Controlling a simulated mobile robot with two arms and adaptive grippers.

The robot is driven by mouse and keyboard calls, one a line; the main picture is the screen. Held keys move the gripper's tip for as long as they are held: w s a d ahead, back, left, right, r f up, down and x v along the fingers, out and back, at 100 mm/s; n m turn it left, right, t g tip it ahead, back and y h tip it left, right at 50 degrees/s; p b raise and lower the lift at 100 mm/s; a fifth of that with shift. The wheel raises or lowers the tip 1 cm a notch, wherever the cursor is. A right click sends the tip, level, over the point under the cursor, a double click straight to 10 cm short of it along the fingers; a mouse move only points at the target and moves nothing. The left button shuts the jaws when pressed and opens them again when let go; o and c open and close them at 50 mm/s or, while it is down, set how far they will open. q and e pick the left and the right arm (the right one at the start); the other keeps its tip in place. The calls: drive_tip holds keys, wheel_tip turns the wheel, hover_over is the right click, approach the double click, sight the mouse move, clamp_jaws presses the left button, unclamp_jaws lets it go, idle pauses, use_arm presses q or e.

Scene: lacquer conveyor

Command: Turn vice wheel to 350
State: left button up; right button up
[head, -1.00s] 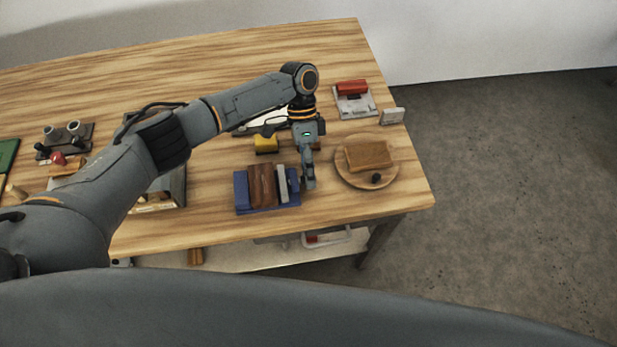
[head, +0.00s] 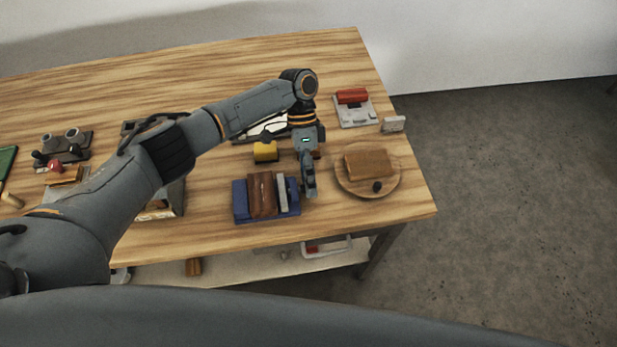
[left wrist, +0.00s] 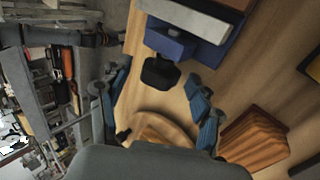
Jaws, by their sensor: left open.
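The vice (head: 240,204) is blue, with a brown block and a grey plate between its jaws, near the table's front edge. It also shows at the top of the left wrist view (left wrist: 175,42). A black wheel (left wrist: 160,73) sits at its end in that view; in the head view my gripper hides it. My left gripper (head: 310,193) points down at the vice's right end. In the left wrist view its fingers (left wrist: 158,76) are open, one on each side of the wheel, and I cannot tell whether they touch it. No readable dial number shows. My right gripper is not in view.
A round wooden board (head: 350,188) with a brown block and black knob stands right of the gripper. A yellow block (head: 265,151) lies behind the vice. A red-topped device (head: 352,97) and a small grey sign (head: 393,124) stand at the back right.

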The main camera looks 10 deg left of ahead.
use_arm(q)
drive_tip(key=shift+r, duration=0.1)
drive_tip(key=v, duration=1.1)
drive_tip(key=shift+w+r, duration=0.3)
